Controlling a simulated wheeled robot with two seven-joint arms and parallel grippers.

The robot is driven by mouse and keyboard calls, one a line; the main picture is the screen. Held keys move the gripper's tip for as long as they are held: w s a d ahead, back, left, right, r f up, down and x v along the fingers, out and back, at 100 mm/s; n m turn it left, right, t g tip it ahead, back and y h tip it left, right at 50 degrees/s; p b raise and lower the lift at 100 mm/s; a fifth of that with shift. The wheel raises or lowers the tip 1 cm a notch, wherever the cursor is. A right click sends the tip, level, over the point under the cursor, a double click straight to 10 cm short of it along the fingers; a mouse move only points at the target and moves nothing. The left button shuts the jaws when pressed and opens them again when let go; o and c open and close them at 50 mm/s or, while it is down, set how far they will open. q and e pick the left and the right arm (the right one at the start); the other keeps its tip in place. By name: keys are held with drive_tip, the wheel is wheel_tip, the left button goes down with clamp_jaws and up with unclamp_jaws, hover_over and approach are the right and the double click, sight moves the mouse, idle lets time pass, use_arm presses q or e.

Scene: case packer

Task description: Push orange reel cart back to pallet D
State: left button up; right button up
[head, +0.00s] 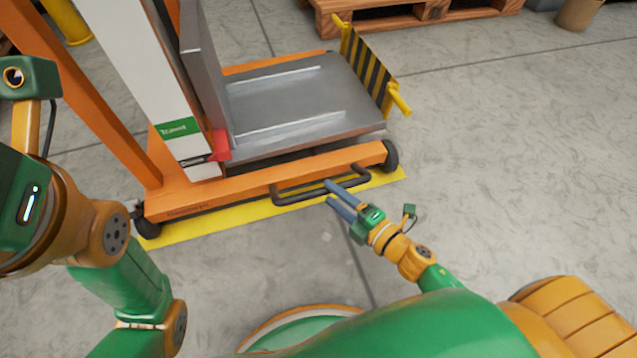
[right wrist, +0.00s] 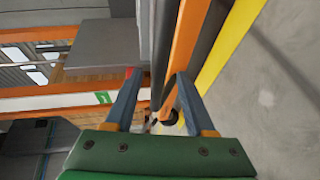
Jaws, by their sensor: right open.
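The orange reel cart (head: 235,197) stands across the left and middle of the head view, with an orange base, a grey platform (head: 290,100) and a tall mast. A black bar handle (head: 300,194) sticks out from the near side of its base. My right gripper (head: 329,192) is open at this handle, its blue-grey fingertips by the bar's right part; I cannot tell whether they touch it. In the right wrist view the open fingers (right wrist: 156,78) point toward the cart's orange beam (right wrist: 187,40). My left arm shows at the left, but its fingers do not.
A yellow floor strip (head: 262,222) runs along the cart's near side. A yellow-black striped plate (head: 367,68) stands at the platform's far right end. A wooden pallet (head: 418,14) lies at the back. The grey floor at the right is clear.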

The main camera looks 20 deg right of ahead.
sight(324, 188)
drive_tip(key=b+x, duration=0.1)
drive_tip(key=x, duration=0.5)
drive_tip(key=shift+b, duration=0.4)
clamp_jaws()
idle(0.9)
